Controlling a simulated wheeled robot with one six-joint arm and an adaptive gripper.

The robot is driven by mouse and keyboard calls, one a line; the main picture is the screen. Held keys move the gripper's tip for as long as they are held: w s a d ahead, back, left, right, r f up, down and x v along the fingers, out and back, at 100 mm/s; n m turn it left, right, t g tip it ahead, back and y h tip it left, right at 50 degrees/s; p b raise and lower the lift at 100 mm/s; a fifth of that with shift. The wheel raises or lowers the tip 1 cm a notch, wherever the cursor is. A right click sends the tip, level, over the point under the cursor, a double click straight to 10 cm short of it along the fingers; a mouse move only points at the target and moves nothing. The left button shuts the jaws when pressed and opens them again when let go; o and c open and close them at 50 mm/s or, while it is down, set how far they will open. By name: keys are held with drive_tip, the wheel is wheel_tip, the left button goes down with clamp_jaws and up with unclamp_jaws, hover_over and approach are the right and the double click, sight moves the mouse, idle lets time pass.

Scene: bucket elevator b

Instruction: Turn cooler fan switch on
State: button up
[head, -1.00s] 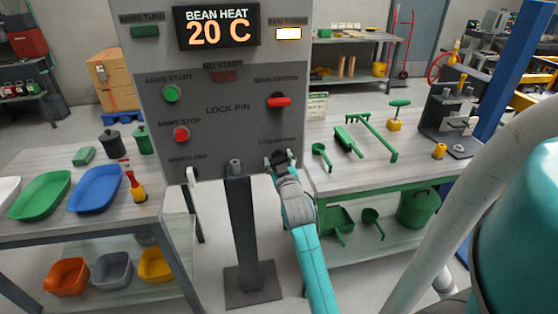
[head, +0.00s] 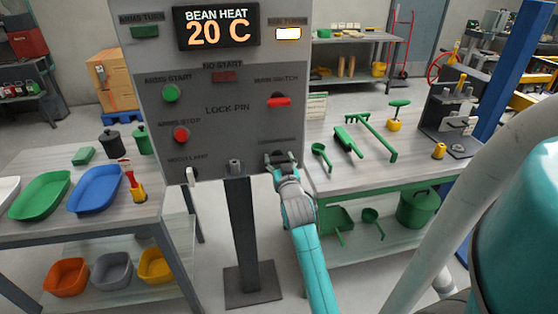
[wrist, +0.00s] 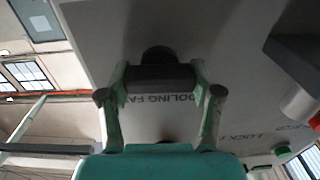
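The grey control panel (head: 215,105) stands in front of me. The cooler fan switch is a black handle on a dark round boss at the panel's lower right; it shows in the wrist view (wrist: 158,78) with its bar lying crosswise. Part of a "COOLING FA" label shows behind it. My gripper (head: 280,160) is at this switch, and in the wrist view my gripper (wrist: 160,77) has one fingertip against each end of the bar. The "fan" lamp (head: 288,34) at the panel's upper right glows white.
The red main switch (head: 279,101) sits above my gripper. A workbench with green tools (head: 375,178) stands close on the right, another bench (head: 60,222) on the left.

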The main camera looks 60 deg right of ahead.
drive_tip(key=o, duration=0.4)
drive_tip(key=shift+o, duration=0.2)
drive_tip(key=v, duration=1.2)
